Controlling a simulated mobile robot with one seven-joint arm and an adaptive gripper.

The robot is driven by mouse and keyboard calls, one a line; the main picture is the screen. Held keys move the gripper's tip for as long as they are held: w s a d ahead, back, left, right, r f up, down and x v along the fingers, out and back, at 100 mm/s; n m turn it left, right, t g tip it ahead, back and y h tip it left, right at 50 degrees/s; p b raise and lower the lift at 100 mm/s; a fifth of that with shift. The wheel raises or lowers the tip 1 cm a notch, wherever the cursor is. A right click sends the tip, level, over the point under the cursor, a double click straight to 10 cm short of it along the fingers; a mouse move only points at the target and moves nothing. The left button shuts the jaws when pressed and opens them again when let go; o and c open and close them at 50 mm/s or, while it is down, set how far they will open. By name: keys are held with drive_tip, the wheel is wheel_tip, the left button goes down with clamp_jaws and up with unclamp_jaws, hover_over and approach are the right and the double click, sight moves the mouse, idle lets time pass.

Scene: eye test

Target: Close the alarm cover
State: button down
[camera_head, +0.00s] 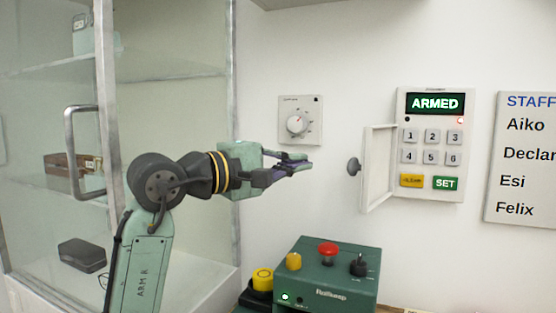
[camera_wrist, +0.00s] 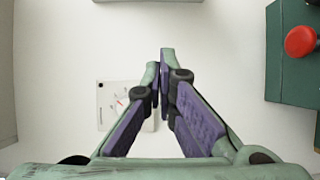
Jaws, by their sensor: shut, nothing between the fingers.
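The alarm panel (camera_head: 435,145) is on the white wall right of centre in the head view. Its display reads ARMED, with a number keypad and CLEAR and SET keys below. The alarm cover (camera_head: 378,168) is a pale door hinged at the panel's left side. It stands open, swung out from the wall, with a dark round knob (camera_head: 354,167) on it. My gripper (camera_head: 303,162) is to the left of the knob, apart from it, pointing right. In the wrist view my gripper (camera_wrist: 165,58) has its fingertips together with nothing between them. The alarm panel and cover are not seen there.
A dial plate (camera_head: 300,121) is on the wall behind my gripper. A green machine (camera_head: 325,274) with a red button stands below, between gripper and cover. A glass cabinet (camera_head: 170,110) fills the left. A staff board (camera_head: 525,160) hangs right of the panel.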

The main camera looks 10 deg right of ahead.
drive_tip(key=s+d+p, duration=0.1)
drive_tip(key=d, duration=0.5)
drive_tip(key=shift+s, duration=0.15)
drive_tip(key=shift+s, duration=0.15)
